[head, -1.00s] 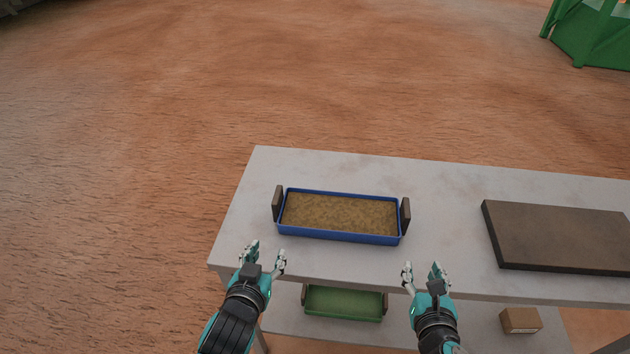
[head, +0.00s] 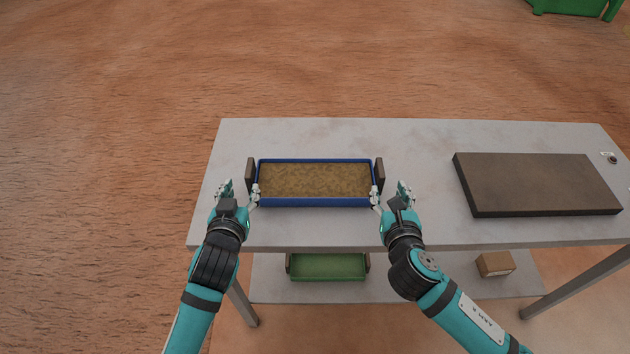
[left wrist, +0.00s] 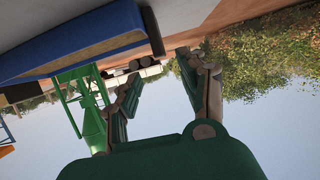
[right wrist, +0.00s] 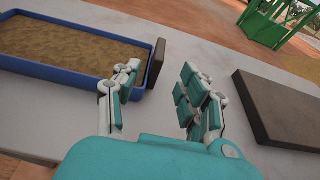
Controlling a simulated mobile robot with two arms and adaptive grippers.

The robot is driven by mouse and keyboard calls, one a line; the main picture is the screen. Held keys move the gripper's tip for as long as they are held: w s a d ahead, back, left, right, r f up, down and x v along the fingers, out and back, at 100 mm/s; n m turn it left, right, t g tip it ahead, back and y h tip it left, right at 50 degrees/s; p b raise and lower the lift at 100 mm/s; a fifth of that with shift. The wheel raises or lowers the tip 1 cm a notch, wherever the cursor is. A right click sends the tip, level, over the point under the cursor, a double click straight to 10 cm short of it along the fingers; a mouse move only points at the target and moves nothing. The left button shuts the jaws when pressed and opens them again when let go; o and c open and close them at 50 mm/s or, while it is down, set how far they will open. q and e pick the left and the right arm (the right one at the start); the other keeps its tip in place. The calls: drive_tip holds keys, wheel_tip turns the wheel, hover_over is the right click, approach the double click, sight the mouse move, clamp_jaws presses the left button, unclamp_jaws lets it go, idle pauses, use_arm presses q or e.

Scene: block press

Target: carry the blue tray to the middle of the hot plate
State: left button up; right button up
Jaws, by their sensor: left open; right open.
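The blue tray (head: 315,202), filled with brown material and fitted with a dark upright handle at each end, sits on the grey table (head: 420,228). It also shows in the left wrist view (left wrist: 70,45) and the right wrist view (right wrist: 60,80). The dark hot plate (head: 535,185) lies flat on the table to the right, apart from the tray. My left gripper (head: 239,190) is open near the front of the tray's left handle (head: 250,173). My right gripper (head: 391,192) is open near the front of the right handle (head: 379,170). Neither grips a handle.
A green tray (head: 327,267) and a small cardboard box (head: 495,264) are on the lower shelf. A small object (head: 610,158) lies at the table's right end. The table between the blue tray and hot plate is clear.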

sight(248, 171)
use_arm(q)
drive_tip(key=x, duration=1)
drive_tip(key=shift+w+f, duration=0.15)
drive_tip(key=shift+w, duration=0.15)
use_arm(e)
drive_tip(key=x, duration=1)
drive_tip(key=shift+w+f, duration=0.1)
drive_tip(key=shift+w, duration=0.15)
use_arm(q)
clamp_jaws()
use_arm(e)
clamp_jaws()
use_arm(q)
drive_tip(key=shift+r, duration=0.25)
use_arm(e)
drive_tip(key=shift+r, duration=0.25)
